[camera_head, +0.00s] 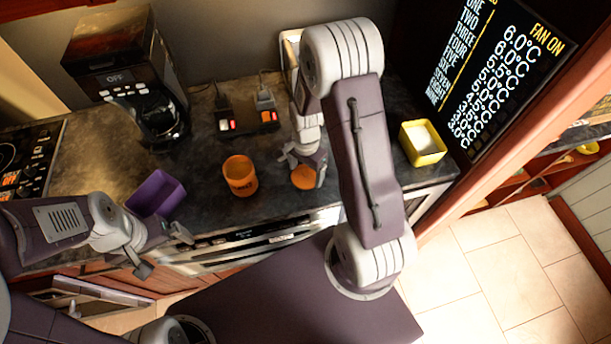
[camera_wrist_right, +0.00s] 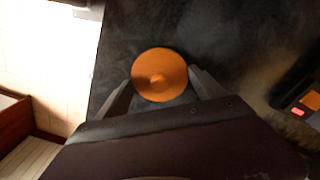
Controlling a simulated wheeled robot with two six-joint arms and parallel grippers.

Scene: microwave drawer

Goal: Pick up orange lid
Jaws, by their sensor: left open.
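In the right wrist view the lid (camera_wrist_right: 159,75) lies just ahead of and between the fingertips. My right gripper (camera_head: 303,164) is over the lid, its fingers (camera_wrist_right: 157,82) spread to either side of it with a gap. An orange canister (camera_head: 240,177) stands upright on the counter to the left of the lid. My left gripper (camera_head: 160,250) is open and empty, in front of the counter edge at the left.
A purple container (camera_head: 156,194) stands near the left arm. A yellow container (camera_head: 422,143) is to the right. A coffee maker (camera_head: 138,85) and a power strip with red switches (camera_head: 247,121) sit at the back. Bare counter lies around the lid.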

